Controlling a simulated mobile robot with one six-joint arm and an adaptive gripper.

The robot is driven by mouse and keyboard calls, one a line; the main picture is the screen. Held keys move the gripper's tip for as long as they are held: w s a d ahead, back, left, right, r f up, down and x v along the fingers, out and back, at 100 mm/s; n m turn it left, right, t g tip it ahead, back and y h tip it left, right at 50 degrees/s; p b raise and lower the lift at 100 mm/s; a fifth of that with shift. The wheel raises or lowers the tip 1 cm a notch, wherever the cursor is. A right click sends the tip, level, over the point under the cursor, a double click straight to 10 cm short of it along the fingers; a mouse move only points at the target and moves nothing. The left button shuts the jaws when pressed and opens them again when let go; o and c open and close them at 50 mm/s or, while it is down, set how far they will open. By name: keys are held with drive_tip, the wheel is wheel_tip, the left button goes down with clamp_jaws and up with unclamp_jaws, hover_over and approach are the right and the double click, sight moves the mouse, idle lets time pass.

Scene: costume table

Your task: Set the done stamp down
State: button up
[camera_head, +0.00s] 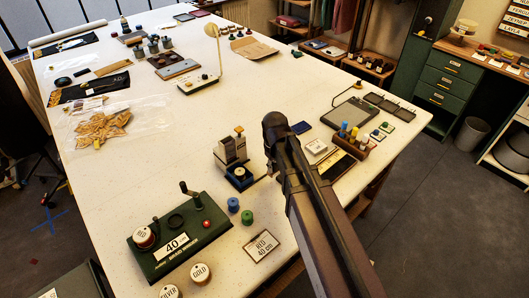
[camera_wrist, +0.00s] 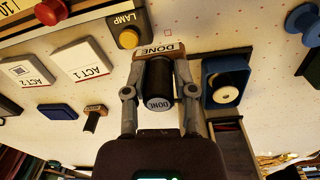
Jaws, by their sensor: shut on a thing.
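The done stamp (camera_wrist: 159,88) is in the middle of the wrist view. It has a dark round handle with a pale cap marked DONE and a wooden block, also marked DONE, at its far end. My gripper (camera_wrist: 160,72) is shut on it, with one finger on each side of the handle. Whether the block touches the table or hangs just above it cannot be told. In the head view my arm covers the stamp and most of my gripper.
A blue-based holder (camera_wrist: 225,82) with a white disc stands close right of the stamp. A box marked LAMP with a yellow button (camera_wrist: 128,38) is above it. ACT 1 (camera_wrist: 85,60) and ACT 2 pieces, a blue pad (camera_wrist: 57,112) and a small stamp (camera_wrist: 93,118) lie left.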

drive_tip(key=shift+w, duration=0.1)
drive_tip(key=w+a, duration=0.1)
drive_tip(key=w, duration=0.3)
drive_tip(key=w+a+f+b, duration=0.1)
drive_tip(key=w, duration=0.4)
drive_tip(key=w+a, duration=0.2)
drive_tip(key=w, duration=0.3)
drive_tip(key=shift+f, duration=0.2)
drive_tip(key=shift+w+a, duration=0.2)
drive_tip(key=shift+w, duration=0.4)
wheel_tip(320, 180, down, 4)
drive_tip(key=b, duration=0.4)
drive_tip(key=shift+r, duration=0.15)
drive_tip(key=o, duration=0.9)
